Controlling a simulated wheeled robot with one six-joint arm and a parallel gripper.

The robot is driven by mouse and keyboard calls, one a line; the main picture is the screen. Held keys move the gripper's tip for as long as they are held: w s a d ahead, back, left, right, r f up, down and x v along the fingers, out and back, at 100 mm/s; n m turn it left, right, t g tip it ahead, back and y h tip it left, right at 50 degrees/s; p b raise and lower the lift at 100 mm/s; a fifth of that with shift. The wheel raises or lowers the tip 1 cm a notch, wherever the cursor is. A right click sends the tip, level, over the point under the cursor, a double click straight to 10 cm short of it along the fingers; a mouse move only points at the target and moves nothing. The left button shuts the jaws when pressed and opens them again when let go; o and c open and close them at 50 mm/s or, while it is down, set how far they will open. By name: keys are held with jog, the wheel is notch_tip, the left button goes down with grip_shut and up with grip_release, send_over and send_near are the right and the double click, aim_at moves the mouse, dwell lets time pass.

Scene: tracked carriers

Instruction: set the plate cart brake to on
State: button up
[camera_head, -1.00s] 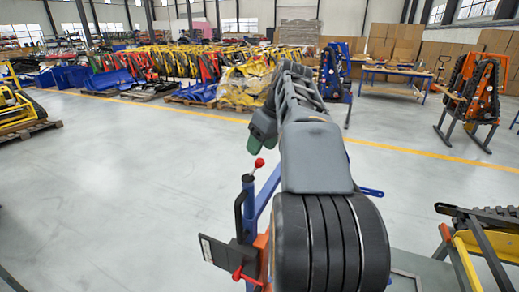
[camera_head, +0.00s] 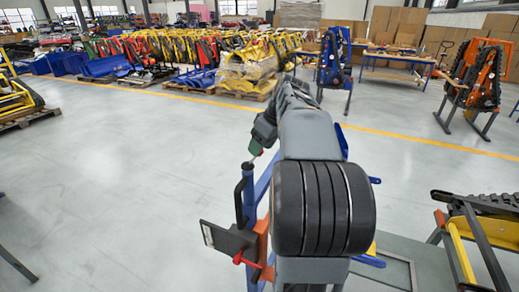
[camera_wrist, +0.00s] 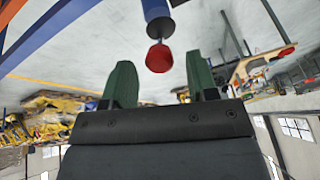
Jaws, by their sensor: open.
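The plate cart shows in the head view as a blue frame with an upright blue post (camera_head: 249,198), an orange bracket (camera_head: 263,245) and a dark plate (camera_head: 228,239). A red lever (camera_head: 246,260) sits low by the bracket. At the post's top, a lever's red knob is hidden behind my gripper (camera_head: 257,148) in the head view. In the wrist view this red knob (camera_wrist: 159,57) lies in line with the gap between the green fingers of my gripper (camera_wrist: 161,80). The fingers are apart, with nothing gripped. I cannot tell which lever is the brake.
A black curved handle (camera_head: 239,203) stands beside the post. A yellow and black tracked carrier (camera_head: 470,235) is close at the right. An orange carrier (camera_head: 475,85) stands farther back. The floor (camera_head: 130,180) to the left is clear.

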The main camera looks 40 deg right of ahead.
jog(key=shift+x, duration=1)
grip_shut()
